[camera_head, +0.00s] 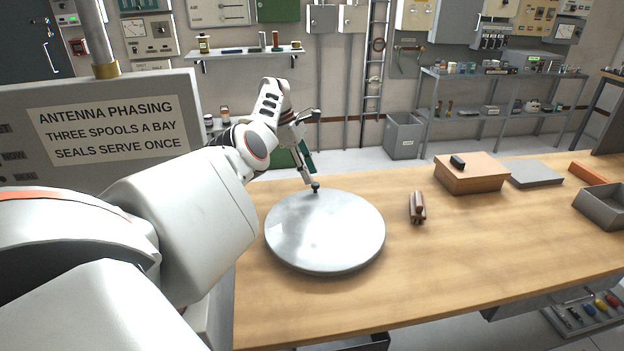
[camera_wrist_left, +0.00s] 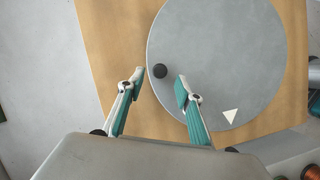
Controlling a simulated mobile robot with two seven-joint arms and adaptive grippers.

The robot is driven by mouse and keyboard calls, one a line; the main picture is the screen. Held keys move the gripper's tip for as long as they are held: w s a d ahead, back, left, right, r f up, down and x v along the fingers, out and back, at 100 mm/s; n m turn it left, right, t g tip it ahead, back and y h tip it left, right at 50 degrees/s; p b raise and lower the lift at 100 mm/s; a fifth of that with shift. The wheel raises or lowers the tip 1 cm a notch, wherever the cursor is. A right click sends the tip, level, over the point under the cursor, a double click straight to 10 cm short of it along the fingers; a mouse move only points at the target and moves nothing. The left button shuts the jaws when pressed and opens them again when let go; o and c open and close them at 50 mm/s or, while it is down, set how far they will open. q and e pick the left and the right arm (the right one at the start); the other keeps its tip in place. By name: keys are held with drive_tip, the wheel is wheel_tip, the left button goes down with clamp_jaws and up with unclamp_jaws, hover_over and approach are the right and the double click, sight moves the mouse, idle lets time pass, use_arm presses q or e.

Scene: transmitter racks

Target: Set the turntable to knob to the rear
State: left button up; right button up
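The turntable (camera_head: 325,238) is a round grey disc lying flat on the wooden bench near its left end. Its small black knob (camera_head: 316,188) is at the disc's far edge in the head view. In the left wrist view the turntable (camera_wrist_left: 225,50) fills the upper right, with the knob (camera_wrist_left: 160,70) near its left rim and a white triangle mark (camera_wrist_left: 231,116) near its lower rim. My left gripper (camera_wrist_left: 160,81) is open, its fingertips on either side of the knob with gaps showing; whether either touches is unclear. It also shows in the head view (camera_head: 309,178). My right gripper is out of view.
A small brown-and-grey object (camera_head: 417,207) lies right of the turntable. Farther right are a brown box (camera_head: 470,175), a grey slab (camera_head: 536,173) and a grey tray (camera_head: 603,205). The bench front is clear. A sign panel (camera_head: 105,130) stands behind my left arm.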

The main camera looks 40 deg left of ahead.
use_arm(q)
drive_tip(key=v, duration=0.8)
drive_tip(key=shift+a+r, duration=0.15)
drive_tip(key=shift+r, duration=0.1)
drive_tip(key=shift+s, duration=0.15)
